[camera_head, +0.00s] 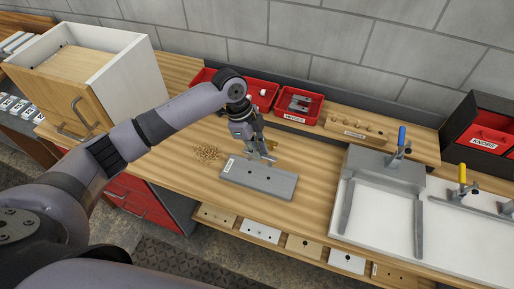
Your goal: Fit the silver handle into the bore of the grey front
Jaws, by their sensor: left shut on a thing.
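The grey front (270,184) is a flat slab with dark bores in its top, lying on the wooden bench in the middle of the head view. A white label is at its left end. My left gripper (262,155) points down just behind and above the front's far edge. It is shut on a small silver piece, which looks like the silver handle; the fingers hide much of it. I cannot tell whether the handle touches the front. My right gripper is not in view.
Red bins (312,116) stand along the back, one holding silver parts. A wooden block (372,137) with knobs is right of them. Small brown pieces (208,152) lie left of the gripper. A clamp fixture (385,172) fills the right; a cabinet (128,75) stands at left.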

